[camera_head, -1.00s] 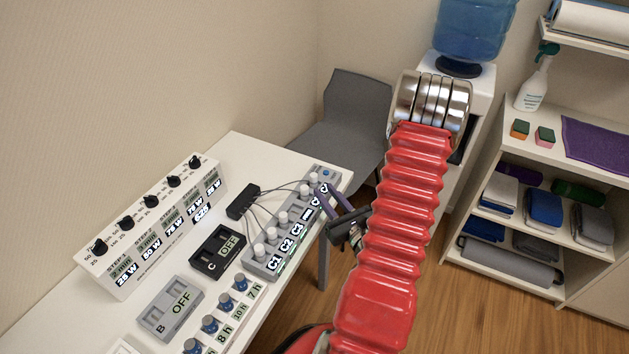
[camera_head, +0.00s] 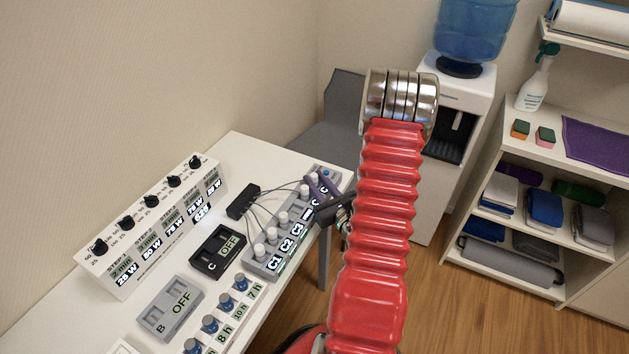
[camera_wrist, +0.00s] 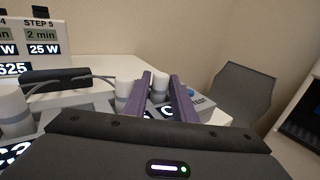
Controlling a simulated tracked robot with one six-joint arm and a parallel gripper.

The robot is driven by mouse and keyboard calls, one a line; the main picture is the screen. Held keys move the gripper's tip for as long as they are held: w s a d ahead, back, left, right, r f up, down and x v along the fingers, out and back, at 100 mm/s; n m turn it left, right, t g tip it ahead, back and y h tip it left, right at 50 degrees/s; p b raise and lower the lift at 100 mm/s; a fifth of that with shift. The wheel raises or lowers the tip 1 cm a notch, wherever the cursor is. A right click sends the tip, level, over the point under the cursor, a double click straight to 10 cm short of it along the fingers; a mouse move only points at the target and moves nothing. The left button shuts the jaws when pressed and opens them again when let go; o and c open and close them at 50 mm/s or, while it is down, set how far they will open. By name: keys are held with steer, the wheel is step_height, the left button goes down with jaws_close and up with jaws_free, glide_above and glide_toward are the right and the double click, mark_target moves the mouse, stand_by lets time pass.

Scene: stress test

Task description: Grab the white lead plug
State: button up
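Several white lead plugs with grey collars stand upright in a row on the grey socket strip (camera_head: 256,268), at the right edge of the table. My gripper (camera_head: 318,186) has purple fingers and is over the far end of the strip. In the wrist view, the two fingers (camera_wrist: 161,84) are apart. One white lead plug (camera_wrist: 159,82) shows in the gap between them, its lower part hidden. Another white plug (camera_wrist: 126,92) stands just left of the left finger. I cannot tell whether a finger touches either plug.
A black lead block (camera_head: 243,202) with grey leads lies left of the strip. Timer box C (camera_head: 205,263), box B (camera_head: 163,308) and a dial panel (camera_head: 150,245) share the white table. A grey chair (camera_head: 345,100) stands behind, near the water dispenser (camera_head: 467,85).

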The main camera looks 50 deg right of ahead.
steer(key=shift+x, duration=0.95)
steer(key=shift+c, duration=0.2)
jaws_close()
